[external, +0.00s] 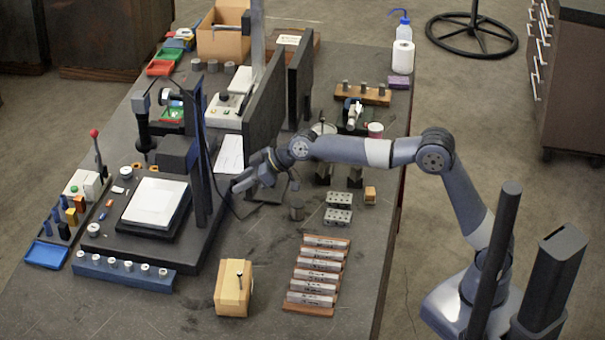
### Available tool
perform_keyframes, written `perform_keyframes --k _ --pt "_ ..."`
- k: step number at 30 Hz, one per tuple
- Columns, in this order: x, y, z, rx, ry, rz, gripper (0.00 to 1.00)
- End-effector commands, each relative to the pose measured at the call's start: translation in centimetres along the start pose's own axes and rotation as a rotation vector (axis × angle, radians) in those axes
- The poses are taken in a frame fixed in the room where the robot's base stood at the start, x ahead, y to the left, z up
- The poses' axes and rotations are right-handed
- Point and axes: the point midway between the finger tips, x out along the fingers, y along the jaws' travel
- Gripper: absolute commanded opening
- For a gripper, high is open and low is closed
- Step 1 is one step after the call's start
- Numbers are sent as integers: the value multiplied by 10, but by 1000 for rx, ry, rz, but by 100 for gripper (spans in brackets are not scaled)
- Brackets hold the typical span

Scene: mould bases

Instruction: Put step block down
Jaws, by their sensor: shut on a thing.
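My gripper (243,184) reaches left from the arm, low beside the dark post of the press-like stand (203,170). It is shut on the step block, a small grey piece at the fingertips that is too small and dark to make out clearly. Whether the block touches anything below it, I cannot tell. Two dark stepped pieces (323,175) stand on the table to the right, under my forearm and partly hidden by it.
Two grey drilled blocks (338,216) and a dark cylinder (297,211) stand right of the gripper. A wooden block (233,289) and a rack of bars (318,271) lie in front. Tall dark plates (263,110) rise behind the gripper.

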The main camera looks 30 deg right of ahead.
Motion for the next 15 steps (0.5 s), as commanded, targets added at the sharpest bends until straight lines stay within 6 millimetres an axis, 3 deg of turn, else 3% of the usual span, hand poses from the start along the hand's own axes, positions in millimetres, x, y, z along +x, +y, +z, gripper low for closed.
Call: perform_keyframes --k 15 --pt "-72 34 -5 -165 4 -218 1"
